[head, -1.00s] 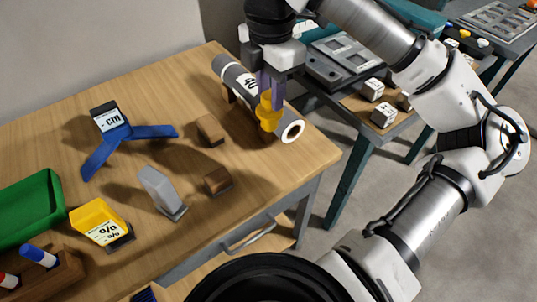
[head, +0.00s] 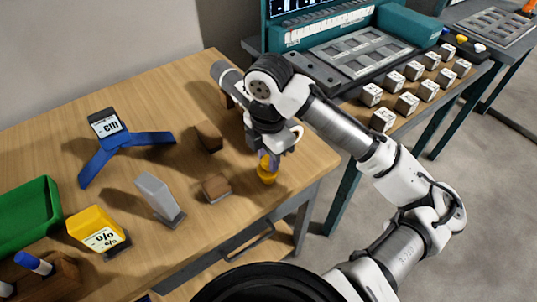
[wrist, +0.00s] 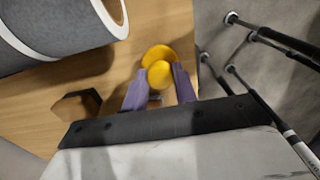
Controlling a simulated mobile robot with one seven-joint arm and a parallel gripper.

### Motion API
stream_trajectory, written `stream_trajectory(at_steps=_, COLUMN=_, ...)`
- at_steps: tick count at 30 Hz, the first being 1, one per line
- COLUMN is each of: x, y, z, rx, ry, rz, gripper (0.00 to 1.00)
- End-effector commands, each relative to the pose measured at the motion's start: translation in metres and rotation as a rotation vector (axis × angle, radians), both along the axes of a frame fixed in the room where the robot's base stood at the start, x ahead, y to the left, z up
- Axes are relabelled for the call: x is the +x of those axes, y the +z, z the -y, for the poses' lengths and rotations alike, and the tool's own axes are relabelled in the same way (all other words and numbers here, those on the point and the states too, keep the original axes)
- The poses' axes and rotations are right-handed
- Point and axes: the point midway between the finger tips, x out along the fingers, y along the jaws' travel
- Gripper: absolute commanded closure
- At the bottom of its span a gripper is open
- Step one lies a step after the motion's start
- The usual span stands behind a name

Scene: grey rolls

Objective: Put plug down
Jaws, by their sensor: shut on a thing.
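The yellow plug (head: 267,174) is in my gripper (head: 268,158), near the right corner of the wooden table (head: 75,130). In the wrist view the plug (wrist: 159,58) shows a wide round flange and a smaller knob, with the purple fingers of my gripper (wrist: 159,84) on either side. The fingers are shut on it. The plug is at or just above the tabletop; I cannot tell if it touches. The grey roll (head: 226,74) lies behind my arm, mostly hidden in the head view. Its open white-rimmed end (wrist: 118,12) shows in the wrist view.
Wooden blocks (head: 208,137) and (head: 216,187), a grey upright piece (head: 157,193), a yellow bin (head: 95,229), a blue stand (head: 125,143) and a green tray (head: 30,210) stand to the left. The table's right edge is close to the plug.

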Motion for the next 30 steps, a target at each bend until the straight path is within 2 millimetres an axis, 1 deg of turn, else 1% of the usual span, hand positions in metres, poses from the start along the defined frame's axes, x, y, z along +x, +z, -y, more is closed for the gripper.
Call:
stream_trajectory(at_steps=4, x=0.0, y=-0.001, z=0.0, rx=-0.001, ry=-0.001, rz=-0.001, gripper=0.87)
stream_trajectory(at_steps=5, x=0.0, y=-0.001, z=0.0, rx=-0.001, ry=-0.001, rz=-0.002, gripper=0.71)
stream_trajectory(at_steps=9, x=0.0, y=-0.001, z=0.0, rx=-0.001, ry=-0.001, rz=-0.001, gripper=0.52)
stream_trajectory(at_steps=10, x=0.0, y=0.0, z=0.0, rx=-0.001, ry=-0.001, rz=-0.001, gripper=0.5)
stream_trajectory(at_steps=17, x=0.0, y=0.0, z=0.0, rx=-0.001, ry=-0.001, rz=-0.001, gripper=0.5)
stream_trajectory(at_steps=20, x=0.0, y=0.003, z=0.0, rx=-0.001, ry=-0.001, rz=0.0, gripper=0.5)
stream_trajectory(at_steps=23, x=0.001, y=0.014, z=0.001, rx=-0.003, ry=-0.001, rz=0.002, gripper=0.5)
stream_trajectory(at_steps=26, x=0.001, y=0.033, z=0.0, rx=-0.004, ry=-0.002, rz=0.004, gripper=0.5)
stream_trajectory(at_steps=30, x=0.001, y=0.063, z=0.001, rx=-0.005, ry=-0.001, rz=0.004, gripper=0.5)
